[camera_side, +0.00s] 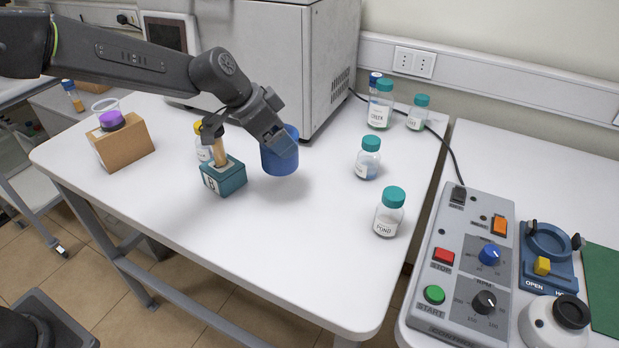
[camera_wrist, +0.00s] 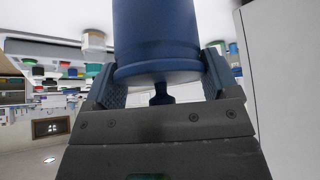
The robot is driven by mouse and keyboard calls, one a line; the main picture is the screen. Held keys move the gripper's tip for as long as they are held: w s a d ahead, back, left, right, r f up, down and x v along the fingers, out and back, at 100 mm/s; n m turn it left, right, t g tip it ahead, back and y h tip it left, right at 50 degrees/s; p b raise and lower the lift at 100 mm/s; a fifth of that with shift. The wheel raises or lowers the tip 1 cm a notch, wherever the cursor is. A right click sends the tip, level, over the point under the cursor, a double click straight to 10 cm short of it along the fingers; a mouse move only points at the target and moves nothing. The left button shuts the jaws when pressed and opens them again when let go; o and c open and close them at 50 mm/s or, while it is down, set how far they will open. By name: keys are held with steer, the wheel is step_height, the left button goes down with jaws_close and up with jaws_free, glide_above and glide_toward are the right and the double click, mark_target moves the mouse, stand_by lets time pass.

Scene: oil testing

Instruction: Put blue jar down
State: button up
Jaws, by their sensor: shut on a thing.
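The blue jar (camera_side: 279,156) is a plain blue cylinder over the middle of the white table (camera_side: 270,235), right of the teal block. My gripper (camera_side: 283,137) is shut on the blue jar from its upper left side. In the wrist view the blue jar (camera_wrist: 157,40) fills the top middle, with the gripper's fingers (camera_wrist: 160,82) on both sides of it. The jar looks close to upright in the side view. A soft shadow lies on the table below and right of it. I cannot tell whether its bottom touches the table.
A teal block (camera_side: 224,176) with a wooden-handled tool stands left of the jar. Teal-capped jars (camera_side: 368,158) (camera_side: 389,212) stand to the right. A large grey machine (camera_side: 290,60) stands behind. A cardboard box (camera_side: 122,143) sits at left. The table's front middle is clear.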

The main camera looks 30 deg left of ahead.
steer(key=shift+w+d+f, duration=0.1)
steer(key=shift+d+f, duration=0.95)
steer(key=shift+f, duration=0.25)
steer(key=shift+w+d+f, duration=0.15)
steer(key=shift+d+f, duration=0.95)
steer(key=shift+f, duration=0.25)
steer(key=shift+w+d+f, duration=0.1)
steer(key=shift+d+f, duration=0.95)
steer(key=shift+f, duration=0.25)
steer(key=shift+f, duration=0.15)
steer(key=o, duration=1)
steer(key=shift+o, duration=0.2)
steer(key=shift+r, duration=0.25)
steer(key=v, duration=1.2)
